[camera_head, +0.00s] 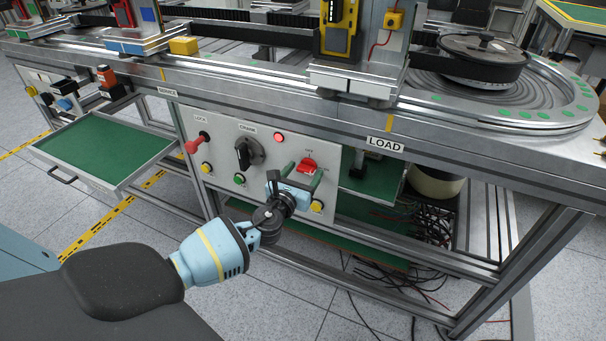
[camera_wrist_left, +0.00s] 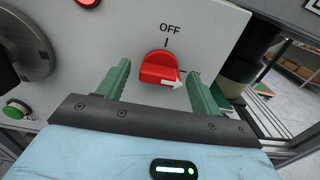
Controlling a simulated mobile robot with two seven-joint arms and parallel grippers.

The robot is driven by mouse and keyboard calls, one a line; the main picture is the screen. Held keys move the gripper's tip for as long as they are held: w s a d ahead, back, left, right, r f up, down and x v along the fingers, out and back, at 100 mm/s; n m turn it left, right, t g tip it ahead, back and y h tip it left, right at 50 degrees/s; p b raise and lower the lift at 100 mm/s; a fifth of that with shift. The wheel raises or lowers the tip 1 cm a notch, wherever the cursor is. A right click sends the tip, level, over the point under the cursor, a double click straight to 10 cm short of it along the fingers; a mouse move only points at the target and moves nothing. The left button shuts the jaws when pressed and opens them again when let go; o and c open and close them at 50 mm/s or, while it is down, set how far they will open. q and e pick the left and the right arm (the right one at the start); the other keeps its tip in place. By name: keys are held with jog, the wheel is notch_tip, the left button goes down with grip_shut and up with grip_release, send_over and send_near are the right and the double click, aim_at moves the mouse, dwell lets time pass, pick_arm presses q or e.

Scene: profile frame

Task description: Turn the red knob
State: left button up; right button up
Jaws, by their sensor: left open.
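The red knob (camera_head: 307,164) is on the grey control panel (camera_head: 222,143) under the bench. In the left wrist view the red knob (camera_wrist_left: 158,69) shows a white arrow pointing right, while the OFF mark is above it. My left gripper (camera_head: 303,174) is open in front of the panel. In the left wrist view the green fingers of my left gripper (camera_wrist_left: 158,74) stand on either side of the knob. I see gaps between both fingers and the knob; the right finger is close to the arrow tip. My right gripper is not in view.
The panel also carries a black crank knob (camera_head: 248,153), a red lever (camera_head: 196,143), a red button (camera_head: 279,137), and green and yellow buttons (camera_head: 317,206). The bench edge (camera_head: 385,122) overhangs the panel. Loose cables (camera_head: 400,275) lie at the lower right.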

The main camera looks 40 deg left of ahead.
pick_arm(q)
jog(key=c, duration=1)
